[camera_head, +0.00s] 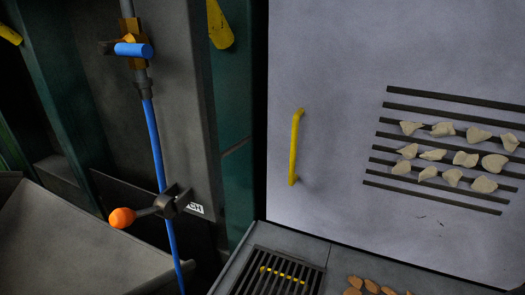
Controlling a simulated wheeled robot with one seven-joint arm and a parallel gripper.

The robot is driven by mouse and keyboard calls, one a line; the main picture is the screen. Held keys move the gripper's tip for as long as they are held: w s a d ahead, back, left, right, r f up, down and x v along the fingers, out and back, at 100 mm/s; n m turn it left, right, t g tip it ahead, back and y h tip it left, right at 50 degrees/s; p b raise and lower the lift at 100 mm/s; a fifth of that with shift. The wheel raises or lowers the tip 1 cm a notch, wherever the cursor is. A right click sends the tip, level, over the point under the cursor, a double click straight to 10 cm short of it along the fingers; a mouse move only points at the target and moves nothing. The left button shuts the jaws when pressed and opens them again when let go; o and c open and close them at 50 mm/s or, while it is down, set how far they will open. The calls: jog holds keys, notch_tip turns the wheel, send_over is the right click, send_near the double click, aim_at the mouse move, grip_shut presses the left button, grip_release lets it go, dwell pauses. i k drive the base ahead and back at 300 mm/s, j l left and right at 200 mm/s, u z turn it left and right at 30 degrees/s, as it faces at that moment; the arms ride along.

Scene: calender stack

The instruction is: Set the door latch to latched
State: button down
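The door latch is probably the dark lever (150,211) with an orange ball knob (122,217) at lower left. It pivots on a black clamp-like bracket (174,201) on the edge of a grey post. The lever points left and slightly down. A small white label (195,208) beside the bracket is partly covered; its last letters look like "CH". I cannot tell which position counts as latched. A large grey door or panel (340,60) with a yellow vertical handle (295,147) stands to the right and looks flush. My gripper is not in view.
A grey sloped trough (60,245) lies below left. Pale chunks (466,159) lie over dark slots at right. A dark grate (275,275) lies below the panel.

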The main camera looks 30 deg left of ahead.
aim_at(120, 219)
jog(key=u, duration=1.9)
jog(key=k+u, duration=0.2)
jog(key=u, duration=0.4)
